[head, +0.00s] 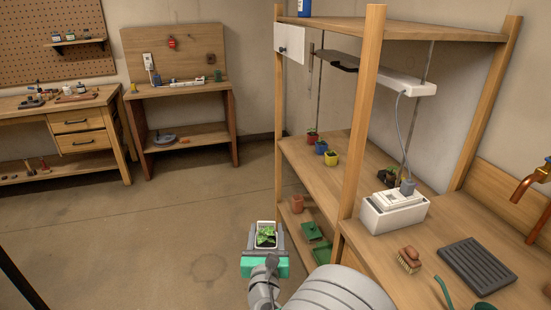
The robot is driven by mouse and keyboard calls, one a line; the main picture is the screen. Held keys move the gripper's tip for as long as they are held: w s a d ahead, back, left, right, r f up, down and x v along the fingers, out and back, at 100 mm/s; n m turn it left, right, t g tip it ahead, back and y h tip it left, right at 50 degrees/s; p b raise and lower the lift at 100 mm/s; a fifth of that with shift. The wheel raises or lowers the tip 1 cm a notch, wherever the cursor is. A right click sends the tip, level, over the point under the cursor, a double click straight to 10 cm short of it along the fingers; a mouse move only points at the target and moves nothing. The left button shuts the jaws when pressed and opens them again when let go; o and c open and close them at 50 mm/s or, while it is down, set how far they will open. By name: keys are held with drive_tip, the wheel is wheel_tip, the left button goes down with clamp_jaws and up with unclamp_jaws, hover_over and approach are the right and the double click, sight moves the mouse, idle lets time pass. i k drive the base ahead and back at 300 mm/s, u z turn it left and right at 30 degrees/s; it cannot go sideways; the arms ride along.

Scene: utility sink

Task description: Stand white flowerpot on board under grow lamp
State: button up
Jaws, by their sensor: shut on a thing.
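The white flowerpot (266,227), with green leaves in it, is held upright between the jaws of my gripper (266,238). My gripper is shut on it, out over the open floor to the left of the wooden shelf unit. The gripper hides the pot's lower part. The grow lamp (410,85) is a long white bar hanging under the unit's top shelf. The wooden board (348,170) below it is the unit's middle shelf, and the pot is apart from it, in front and to the left.
A red, a blue and a yellow pot (331,158) stand on the board, with dark pots (388,177) farther right. A wooden post (363,120) rises at the board's front. A white box (393,212), a brush (409,260) and a grey mat (475,264) occupy the counter. Floor at left is clear.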

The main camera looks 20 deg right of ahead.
sight(335, 176)
drive_tip(key=u, duration=0.4)
drive_tip(key=i, duration=1.8)
drive_tip(key=z, duration=0.4)
drive_tip(key=i, duration=0.85)
drive_tip(key=z, duration=0.3)
